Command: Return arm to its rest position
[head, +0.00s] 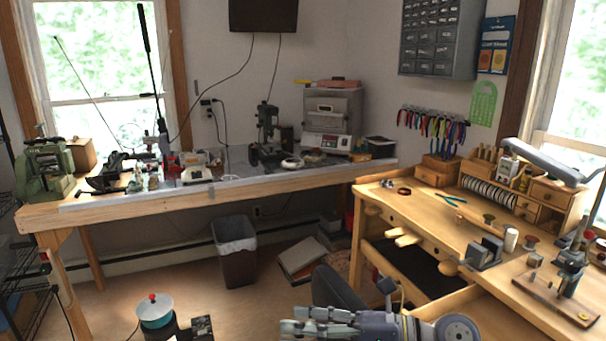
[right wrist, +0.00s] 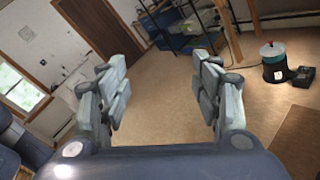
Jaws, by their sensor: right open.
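My right arm (head: 388,326) lies low across the bottom of the head view, in front of the wooden workbench (head: 400,192). Its gripper (head: 290,322) points left over the floor area. In the right wrist view the two fingers of this gripper (right wrist: 158,80) stand wide apart, with only bare floor seen between them. Nothing is held. My left arm and left gripper show in neither view.
A teal pot with a red knob (head: 155,311) stands at the lower left on a dark base; it also shows in the right wrist view (right wrist: 272,56). A dark bin (head: 236,262) stands under the long bench (head: 110,207). Tan floor (right wrist: 170,125) is clear below the gripper.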

